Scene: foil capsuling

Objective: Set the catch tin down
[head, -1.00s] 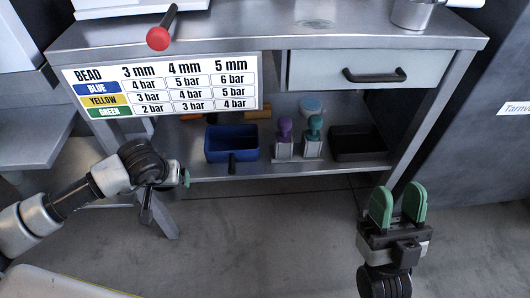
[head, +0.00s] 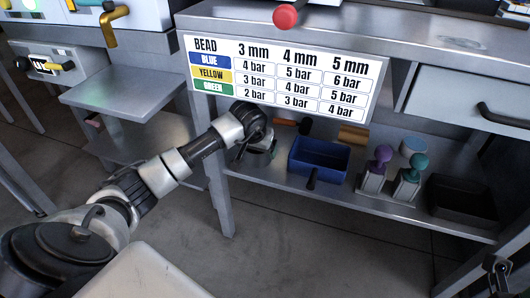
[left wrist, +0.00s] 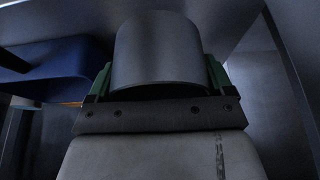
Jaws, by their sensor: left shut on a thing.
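The catch tin is a plain grey metal cylinder (left wrist: 160,50), held between the green fingers of my left gripper (left wrist: 160,85) in the left wrist view. In the head view the left gripper (head: 262,146) is under the bench top, at the left end of the lower shelf (head: 340,195), left of the blue bin. The tin is mostly hidden there by my wrist. I cannot tell whether it touches the shelf. My right gripper's fingers do not show.
The blue bin (head: 318,160) stands close to the right of the left gripper. Beyond it are a purple stamp (head: 377,170), a teal stamp (head: 410,178) and a dark tray (head: 462,200). The bead chart (head: 280,77) hangs just above the gripper.

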